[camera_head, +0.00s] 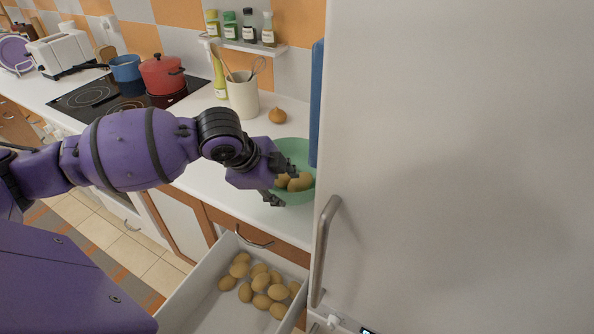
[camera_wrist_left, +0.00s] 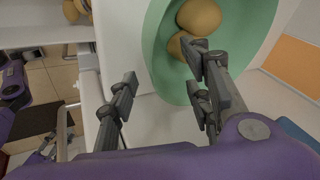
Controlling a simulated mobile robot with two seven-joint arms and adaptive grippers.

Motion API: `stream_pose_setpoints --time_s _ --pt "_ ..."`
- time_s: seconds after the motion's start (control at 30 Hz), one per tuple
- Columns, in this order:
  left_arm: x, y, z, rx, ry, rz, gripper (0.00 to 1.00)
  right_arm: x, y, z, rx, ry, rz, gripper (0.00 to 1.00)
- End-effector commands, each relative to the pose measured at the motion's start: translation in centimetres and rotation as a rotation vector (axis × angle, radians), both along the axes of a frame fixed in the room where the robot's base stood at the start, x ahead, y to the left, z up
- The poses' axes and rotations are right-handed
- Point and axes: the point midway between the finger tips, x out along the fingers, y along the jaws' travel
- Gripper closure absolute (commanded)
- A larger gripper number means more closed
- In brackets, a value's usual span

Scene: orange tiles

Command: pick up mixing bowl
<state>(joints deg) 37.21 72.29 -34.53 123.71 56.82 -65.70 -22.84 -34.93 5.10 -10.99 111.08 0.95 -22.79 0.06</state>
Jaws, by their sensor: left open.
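The mixing bowl (camera_head: 296,148) is light green and stands upright on the white counter, beside the fridge, with a few potatoes (camera_head: 300,182) in it. It also shows in the left wrist view (camera_wrist_left: 158,62). My left gripper (camera_head: 281,186) is at the bowl's near side, open and empty. In the left wrist view the gripper (camera_wrist_left: 163,84) has one finger in front of the bowl and the other outside its rim; I cannot tell whether either touches it. The arm hides part of the bowl. My right gripper is not in view.
A white fridge (camera_head: 460,150) with a vertical handle stands close on the right. An open drawer (camera_head: 205,300) with several potatoes juts out below the bowl. A utensil crock (camera_head: 243,98) and an onion (camera_head: 277,116) stand behind. A red pot (camera_head: 162,75) is on the hob.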

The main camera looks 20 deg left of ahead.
Motion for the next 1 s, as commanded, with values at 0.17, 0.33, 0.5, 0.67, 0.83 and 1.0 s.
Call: stream_pose_setpoints --time_s 0.17,0.33,0.5,0.67,0.83,1.0 --pt "0.7 -0.4 -2.0 -0.001 0.003 0.0 0.55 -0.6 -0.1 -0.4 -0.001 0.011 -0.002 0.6" --pt "1.5 -0.7 -4.4 -0.001 0.001 0.0 0.55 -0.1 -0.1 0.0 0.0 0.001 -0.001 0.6" --pt "2.3 -1.0 -6.0 0.001 -0.001 0.0 0.55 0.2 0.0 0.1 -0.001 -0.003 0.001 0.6" --pt "2.5 -1.0 -6.2 0.001 -0.002 -0.001 0.55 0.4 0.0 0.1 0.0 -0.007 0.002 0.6" --pt "2.5 -1.0 -6.1 0.002 -0.002 -0.001 0.64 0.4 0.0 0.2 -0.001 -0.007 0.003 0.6" --pt "2.4 -1.0 -6.1 0.002 -0.001 -0.001 0.86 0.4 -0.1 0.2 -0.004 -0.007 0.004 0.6"
